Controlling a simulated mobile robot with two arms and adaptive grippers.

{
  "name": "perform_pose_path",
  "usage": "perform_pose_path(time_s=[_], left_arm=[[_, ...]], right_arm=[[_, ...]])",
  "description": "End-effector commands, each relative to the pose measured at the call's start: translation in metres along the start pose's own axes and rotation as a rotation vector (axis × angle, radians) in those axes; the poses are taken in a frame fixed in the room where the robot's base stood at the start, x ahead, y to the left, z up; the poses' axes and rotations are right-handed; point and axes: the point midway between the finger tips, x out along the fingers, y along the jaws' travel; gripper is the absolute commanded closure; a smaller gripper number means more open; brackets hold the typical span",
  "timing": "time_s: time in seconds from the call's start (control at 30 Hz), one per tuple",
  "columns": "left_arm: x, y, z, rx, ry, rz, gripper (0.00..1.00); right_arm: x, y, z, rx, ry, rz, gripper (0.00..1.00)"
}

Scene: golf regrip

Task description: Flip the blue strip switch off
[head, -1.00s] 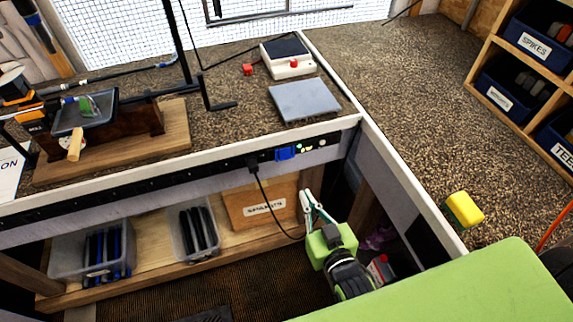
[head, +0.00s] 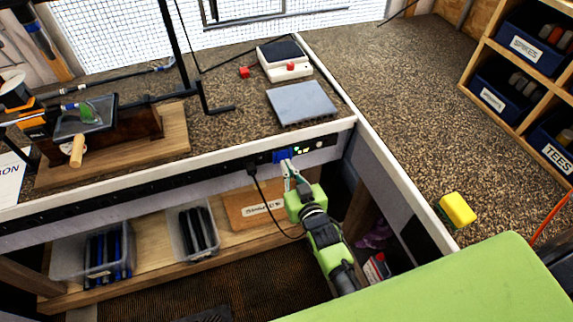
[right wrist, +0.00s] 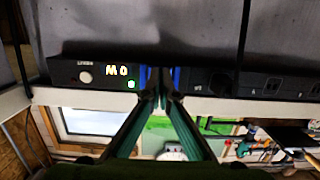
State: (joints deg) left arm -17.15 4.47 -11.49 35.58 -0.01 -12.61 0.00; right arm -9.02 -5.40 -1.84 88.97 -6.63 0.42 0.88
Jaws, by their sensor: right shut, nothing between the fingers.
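The blue strip switch (head: 281,156) is on the black power strip (head: 200,174) along the bench's front edge. In the right wrist view, blue parts of the switch (right wrist: 176,78) show on both sides of my right fingertips (right wrist: 161,98), which hide its middle. My right gripper (head: 287,165) is shut and empty, with its tips at the switch in the head view. I cannot tell whether they touch it. Green and yellowish lights (right wrist: 118,72) glow beside the switch. My left gripper is not in view.
A black plug and cord (head: 254,172) hang from the strip just left of the switch. A cardboard box (head: 248,208) and clear bins (head: 187,232) sit on the shelf below. A grey scale plate (head: 301,102) lies on the bench above. A green surface (head: 430,290) fills the lower right.

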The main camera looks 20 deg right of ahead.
Motion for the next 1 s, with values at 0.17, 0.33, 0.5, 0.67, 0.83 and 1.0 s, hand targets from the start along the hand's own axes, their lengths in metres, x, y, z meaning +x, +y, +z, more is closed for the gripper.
perform_pose_path(time_s=[0.17,0.33,0.5,0.67,0.83,1.0], left_arm=[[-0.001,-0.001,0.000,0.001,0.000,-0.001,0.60],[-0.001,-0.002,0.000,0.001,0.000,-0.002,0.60],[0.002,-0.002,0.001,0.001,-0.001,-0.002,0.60],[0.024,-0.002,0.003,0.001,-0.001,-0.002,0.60],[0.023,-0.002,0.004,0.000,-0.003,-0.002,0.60],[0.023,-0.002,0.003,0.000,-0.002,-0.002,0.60]], right_arm=[[0.006,0.000,0.000,0.000,0.000,0.000,1.00],[0.007,0.000,0.000,0.001,0.000,0.000,1.00],[0.007,0.000,0.002,0.001,0.004,0.000,1.00],[0.013,0.000,0.010,0.001,0.052,0.000,1.00],[0.013,0.000,0.002,0.001,0.077,0.000,1.00],[0.013,0.000,0.001,0.001,0.078,0.000,1.00]])
